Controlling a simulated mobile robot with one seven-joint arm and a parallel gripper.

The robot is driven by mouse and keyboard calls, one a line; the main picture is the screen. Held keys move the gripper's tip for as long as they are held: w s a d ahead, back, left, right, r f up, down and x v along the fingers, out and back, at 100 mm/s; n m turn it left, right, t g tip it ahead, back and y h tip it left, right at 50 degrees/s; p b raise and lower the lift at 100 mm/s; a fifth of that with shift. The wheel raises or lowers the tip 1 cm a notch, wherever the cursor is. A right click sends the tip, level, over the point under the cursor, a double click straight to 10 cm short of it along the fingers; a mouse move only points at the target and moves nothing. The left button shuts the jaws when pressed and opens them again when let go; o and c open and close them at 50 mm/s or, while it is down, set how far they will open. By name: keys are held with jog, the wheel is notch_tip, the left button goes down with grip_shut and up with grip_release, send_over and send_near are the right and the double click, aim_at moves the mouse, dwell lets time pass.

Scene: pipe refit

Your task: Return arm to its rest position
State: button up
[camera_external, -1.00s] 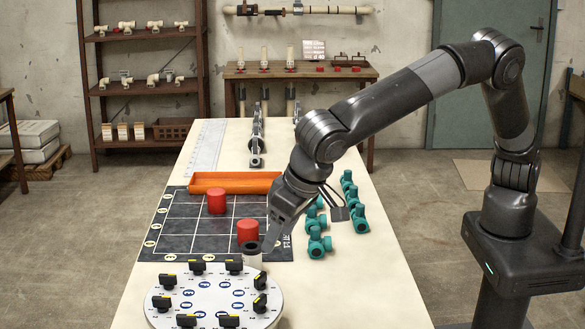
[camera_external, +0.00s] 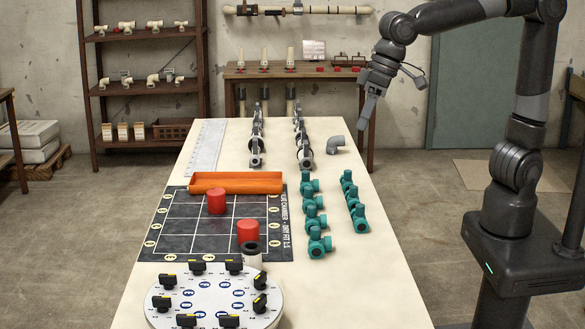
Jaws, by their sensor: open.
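My gripper (camera_external: 366,117) hangs above the far right edge of the table, its fingers pointing down. It is open and holds nothing that I can see. My arm bends high over the right side of the table from its base at the right. A grey pipe elbow (camera_external: 336,145) lies on the table below and left of my gripper, apart from it.
The table (camera_external: 345,280) bears a dark grid mat (camera_external: 190,226) with two red cylinders, an orange tray (camera_external: 236,182), a round dial plate (camera_external: 213,305), teal valves (camera_external: 318,243) and grey clamps (camera_external: 304,150). The table's front right is bare.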

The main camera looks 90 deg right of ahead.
jog(key=s+d+f+n, duration=0.1)
jog(key=s+d, duration=0.2)
jog(key=s, duration=0.6)
jog(key=s+d+f+n+t, duration=0.1)
jog(key=s+d+f+n, duration=0.1)
jog(key=s, duration=0.7)
jog(key=shift+s+d+t+h, duration=0.15)
jog(key=shift+d+t+h, duration=0.2)
jog(key=shift+d, duration=0.2)
